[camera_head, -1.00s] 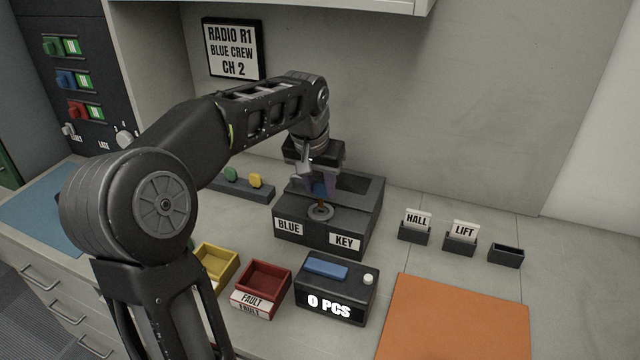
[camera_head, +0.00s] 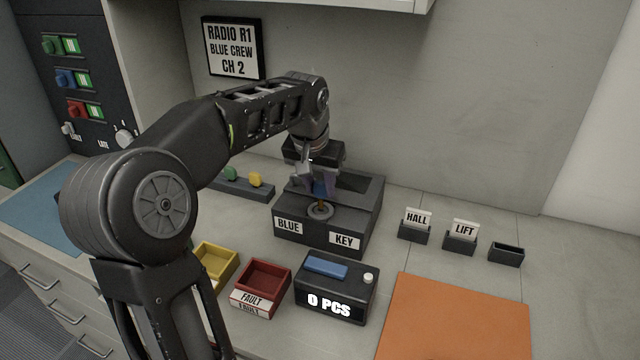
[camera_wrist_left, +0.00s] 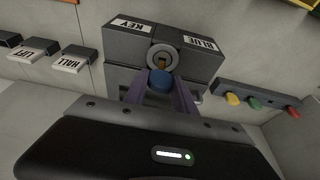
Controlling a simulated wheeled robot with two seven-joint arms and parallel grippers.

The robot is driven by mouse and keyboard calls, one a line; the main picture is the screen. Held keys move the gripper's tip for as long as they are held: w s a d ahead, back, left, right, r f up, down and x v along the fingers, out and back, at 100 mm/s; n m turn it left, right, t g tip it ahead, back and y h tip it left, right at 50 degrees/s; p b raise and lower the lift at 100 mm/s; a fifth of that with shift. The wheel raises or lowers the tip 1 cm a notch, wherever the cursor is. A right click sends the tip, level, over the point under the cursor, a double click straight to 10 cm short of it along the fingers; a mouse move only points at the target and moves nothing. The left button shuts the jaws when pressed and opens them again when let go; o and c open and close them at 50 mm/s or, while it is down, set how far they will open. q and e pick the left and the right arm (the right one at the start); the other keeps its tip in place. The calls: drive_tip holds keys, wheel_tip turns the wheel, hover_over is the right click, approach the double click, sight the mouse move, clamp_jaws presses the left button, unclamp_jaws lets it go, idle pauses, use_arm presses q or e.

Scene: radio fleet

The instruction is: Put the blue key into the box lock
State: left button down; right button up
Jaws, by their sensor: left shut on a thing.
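The blue key is between the fingers of my left gripper (camera_head: 318,188), which is shut on it; its round blue head (camera_wrist_left: 160,81) shows in the left wrist view. The dark box (camera_head: 331,222) is labelled BLUE and KEY. Its round grey lock (camera_head: 320,211) sits on the top near the front, and in the left wrist view the lock (camera_wrist_left: 162,57) is just beyond the key's head. A brassy part shows at the lock's middle; I cannot tell how far the key is in. My right gripper is not in view.
A rack (camera_head: 240,188) with green and yellow keys stands left of the box. A yellow tray (camera_head: 232,262), a red FAULT tray (camera_head: 285,287) and a 0 PCS counter (camera_head: 343,293) stand in front. HALL and LIFT holders (camera_head: 460,244) and an orange mat (camera_head: 460,325) lie to the right.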

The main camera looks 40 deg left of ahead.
sight(319, 195)
use_arm(q)
drive_tip(key=shift+f+b, duration=1.25)
drive_tip(key=shift+f, duration=0.5)
drive_tip(key=c, duration=0.9)
unclamp_jaws()
drive_tip(key=shift+c, duration=0.2)
drive_tip(key=v, duration=0.7)
drive_tip(key=shift+r+b, duration=0.3)
drive_tip(key=shift+r, duration=0.1)
drive_tip(key=shift+s, duration=0.15)
